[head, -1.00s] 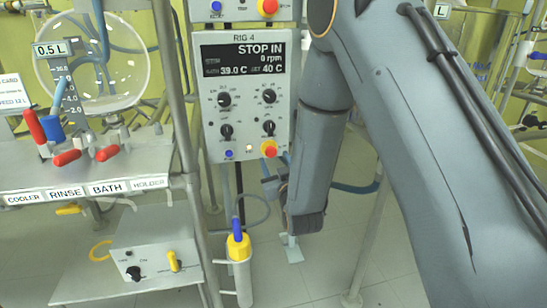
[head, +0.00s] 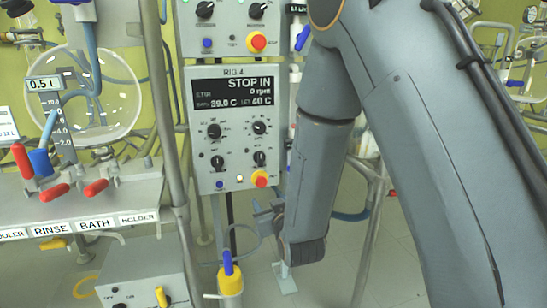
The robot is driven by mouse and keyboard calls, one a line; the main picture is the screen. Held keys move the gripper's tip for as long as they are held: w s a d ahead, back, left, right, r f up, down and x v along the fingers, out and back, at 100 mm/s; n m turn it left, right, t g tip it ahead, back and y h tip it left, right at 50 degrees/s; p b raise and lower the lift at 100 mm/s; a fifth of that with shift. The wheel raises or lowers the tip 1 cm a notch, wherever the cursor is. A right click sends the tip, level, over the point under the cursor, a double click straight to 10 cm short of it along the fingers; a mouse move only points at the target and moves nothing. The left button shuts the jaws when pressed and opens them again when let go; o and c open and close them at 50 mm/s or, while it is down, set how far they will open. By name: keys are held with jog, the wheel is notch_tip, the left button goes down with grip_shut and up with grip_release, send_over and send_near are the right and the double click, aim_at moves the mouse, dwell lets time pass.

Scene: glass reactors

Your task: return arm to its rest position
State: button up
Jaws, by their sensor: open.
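My arm (head: 322,180) reaches down from the top right, in front of the space right of the RIG 4 panel. My gripper (head: 265,213) is small and partly hidden at the arm's lower end, pointing left below the panel. It is open, and I see nothing held in it. The RIG 4 control panel (head: 232,170) reads STOP IN, 0 rpm, 39.0 C and 40 C.
Left are a glass vessel (head: 92,95), a labelled shelf (head: 95,205) with red handles, and a grey box (head: 140,284). A metal pole (head: 167,120) stands between shelf and panel.

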jog(key=s+d+r+g+h, duration=0.1)
jog(key=s+d+r+g, duration=0.3)
jog(key=s, duration=0.8)
jog(key=s+d+r+m+g+h+p, duration=0.1)
jog(key=s+d+g+h, duration=0.1)
jog(key=s+g, duration=0.65)
jog(key=s+d+r+g+h, duration=0.15)
jog(key=s+d, duration=0.25)
jog(key=s, duration=1)
jog(key=d+r+m+p, duration=0.4)
jog(key=d+r+p, duration=0.7)
jog(key=p, duration=1)
notch_tip(320, 180, up, 3)
jog(key=shift+s+r+g, duration=0.1)
jog(key=shift+s+g, duration=0.25)
jog(key=shift+g, duration=0.05)
